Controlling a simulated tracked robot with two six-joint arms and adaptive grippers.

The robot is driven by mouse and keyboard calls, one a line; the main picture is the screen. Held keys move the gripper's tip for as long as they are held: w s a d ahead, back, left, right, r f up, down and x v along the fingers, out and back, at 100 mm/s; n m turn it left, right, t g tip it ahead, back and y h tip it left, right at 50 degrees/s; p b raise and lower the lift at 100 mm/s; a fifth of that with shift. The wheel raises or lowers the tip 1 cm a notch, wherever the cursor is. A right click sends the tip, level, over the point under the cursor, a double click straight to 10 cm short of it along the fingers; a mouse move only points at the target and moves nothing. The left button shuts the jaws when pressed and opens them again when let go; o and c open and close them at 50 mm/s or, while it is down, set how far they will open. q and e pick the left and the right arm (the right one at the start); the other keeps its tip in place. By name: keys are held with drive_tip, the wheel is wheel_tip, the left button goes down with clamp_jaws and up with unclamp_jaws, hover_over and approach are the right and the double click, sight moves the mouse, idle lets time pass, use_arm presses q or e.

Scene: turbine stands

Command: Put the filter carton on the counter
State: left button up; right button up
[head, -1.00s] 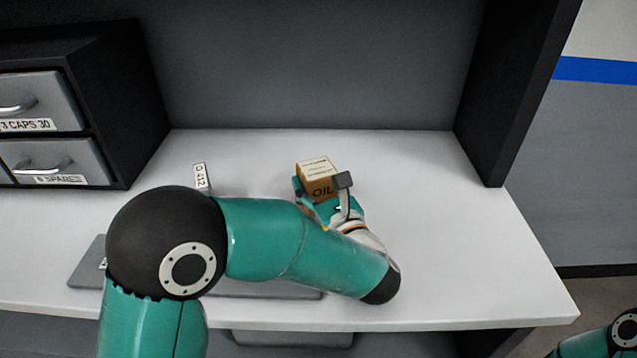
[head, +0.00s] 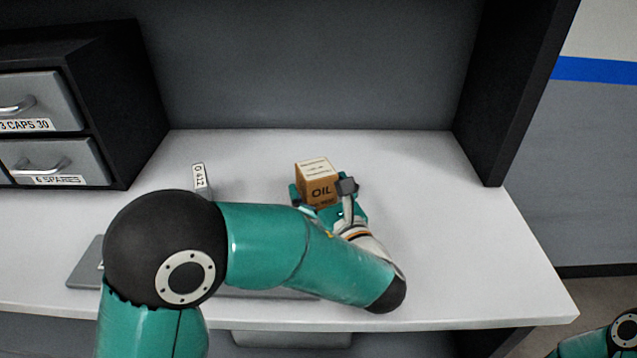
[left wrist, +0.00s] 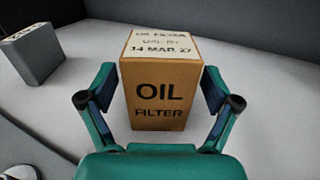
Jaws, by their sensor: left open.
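The filter carton (head: 318,184) is a small brown box with a white label on top, marked OIL FILTER in the left wrist view (left wrist: 160,95). It stands upright on the white counter (head: 420,200). My left gripper (head: 322,190) is at the carton; in the left wrist view its two fingers (left wrist: 158,92) are open, one on each side of the box. A gap shows between each finger and the carton's sides. My left arm hides part of the counter in front. My right gripper is not in view.
A small grey block labelled O 412 (head: 199,177) stands left of the carton. A drawer cabinet (head: 60,110) is at the left, and a dark side panel (head: 515,90) at the right. The counter right of the carton is clear.

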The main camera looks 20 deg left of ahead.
use_arm(q)
drive_tip(key=b+v, duration=0.1)
drive_tip(key=v, duration=0.9)
drive_tip(key=shift+d, duration=0.1)
drive_tip(key=shift+s+d, duration=0.1)
drive_tip(key=shift+s, duration=0.1)
